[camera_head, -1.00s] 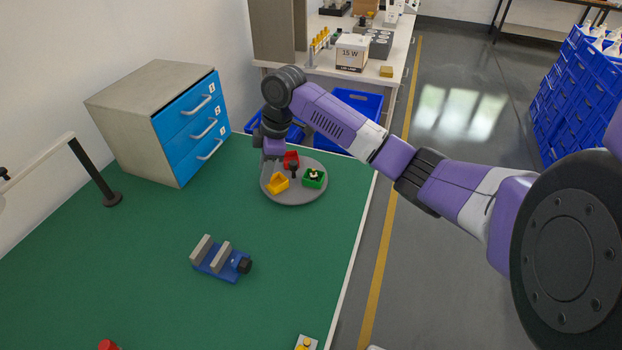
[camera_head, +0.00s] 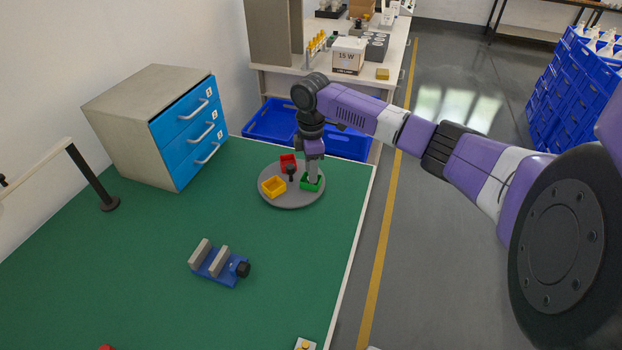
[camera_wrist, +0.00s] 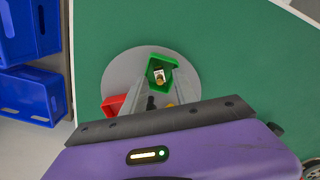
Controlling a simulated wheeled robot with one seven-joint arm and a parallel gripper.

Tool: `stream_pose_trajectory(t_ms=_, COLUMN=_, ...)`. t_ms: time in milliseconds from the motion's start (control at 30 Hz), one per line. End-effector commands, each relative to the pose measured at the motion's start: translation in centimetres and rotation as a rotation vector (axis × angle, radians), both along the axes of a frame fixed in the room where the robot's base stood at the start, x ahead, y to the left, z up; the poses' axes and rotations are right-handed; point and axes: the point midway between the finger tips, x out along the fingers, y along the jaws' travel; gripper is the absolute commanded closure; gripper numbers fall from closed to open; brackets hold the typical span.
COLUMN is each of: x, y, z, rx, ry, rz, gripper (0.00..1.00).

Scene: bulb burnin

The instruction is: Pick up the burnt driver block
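A small block (camera_wrist: 159,76), white with dark and brownish parts, lies in the green bin (camera_wrist: 152,64) in the wrist view. I take it to be the driver block; burn marks are too small to tell. The green bin also shows in the head view (camera_head: 304,187) on a round grey turntable (camera_head: 290,203). My gripper (camera_head: 312,180) points down over this bin and hides the block there. In the wrist view its grey fingers (camera_wrist: 158,88) appear apart, with the block seen between and beyond them. Nothing shows held.
A red bin (camera_head: 287,160), a yellow bin (camera_head: 273,186) and a dark central knob (camera_head: 291,173) share the turntable. A blue drawer cabinet (camera_head: 188,130) stands left, a blue vise (camera_head: 216,265) nearer. Blue crates (camera_head: 268,122) are behind the green table's edge.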

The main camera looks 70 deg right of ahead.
Motion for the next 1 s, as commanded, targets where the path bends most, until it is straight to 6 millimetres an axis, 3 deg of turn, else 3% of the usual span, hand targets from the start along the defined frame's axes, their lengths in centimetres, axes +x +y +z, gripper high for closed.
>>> stream_pose_trajectory(t_ms=300, x=0.04, y=0.01, z=-0.55, rx=-0.001, ry=-0.001, rz=0.001, gripper=0.67)
stream_pose_trajectory(t_ms=467, x=0.04, y=0.01, z=-0.53, rx=-0.001, ry=-0.001, rz=0.001, gripper=0.98)
stream_pose_trajectory(t_ms=500, x=0.04, y=0.01, z=-0.53, rx=-0.001, ry=-0.001, rz=0.001, gripper=1.0)
stream_pose_trajectory(t_ms=1000, x=0.06, y=0.0, z=0.04, rx=-0.002, ry=-0.001, rz=0.001, gripper=1.0)
